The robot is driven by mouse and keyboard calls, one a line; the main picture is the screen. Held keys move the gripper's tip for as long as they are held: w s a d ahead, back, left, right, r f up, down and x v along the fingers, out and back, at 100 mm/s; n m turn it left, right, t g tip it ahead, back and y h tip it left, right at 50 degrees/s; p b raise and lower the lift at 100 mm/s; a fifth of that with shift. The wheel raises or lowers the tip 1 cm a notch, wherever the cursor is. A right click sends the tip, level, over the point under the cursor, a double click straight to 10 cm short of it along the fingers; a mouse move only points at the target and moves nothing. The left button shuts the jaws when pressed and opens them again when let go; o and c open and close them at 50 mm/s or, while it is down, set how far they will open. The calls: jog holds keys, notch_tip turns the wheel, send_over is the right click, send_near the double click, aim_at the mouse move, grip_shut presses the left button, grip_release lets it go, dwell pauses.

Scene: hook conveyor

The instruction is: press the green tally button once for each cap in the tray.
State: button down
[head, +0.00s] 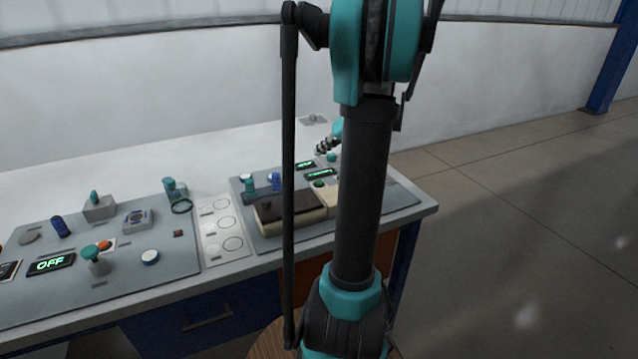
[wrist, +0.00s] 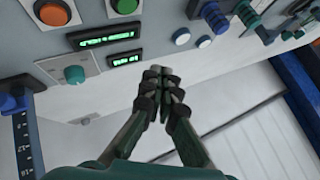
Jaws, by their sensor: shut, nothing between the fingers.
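My gripper (wrist: 161,72) is shut and empty in the wrist view, its fingertips together below and to the right of two lit displays. A green button (wrist: 122,5) in a pale housing sits at the top edge there, apart from the fingertips. In the head view a small green button (head: 319,184) shows just left of my arm, below a lit display. My gripper (head: 320,149) shows there as a small dark shape above the panel, partly behind my arm. I cannot make out a tray with caps in either view.
In the wrist view an orange button (wrist: 53,12), a teal knob (wrist: 74,74) and a lit display (wrist: 104,36) are near the green button. In the head view a brown-topped cream box (head: 290,206) stands in front of the displays. Several knobs and levers crowd the left panel.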

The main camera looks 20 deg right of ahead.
aim_at(321, 182)
jog(key=shift+f, duration=0.15)
jog(key=shift+f, duration=4.3)
jog(key=shift+f, duration=0.1)
jog(key=shift+f, duration=0.3)
jog(key=shift+f, duration=0.45)
jog(key=shift+r, duration=0.85)
jog(key=shift+r, duration=0.1)
jog(key=shift+r, duration=2.45)
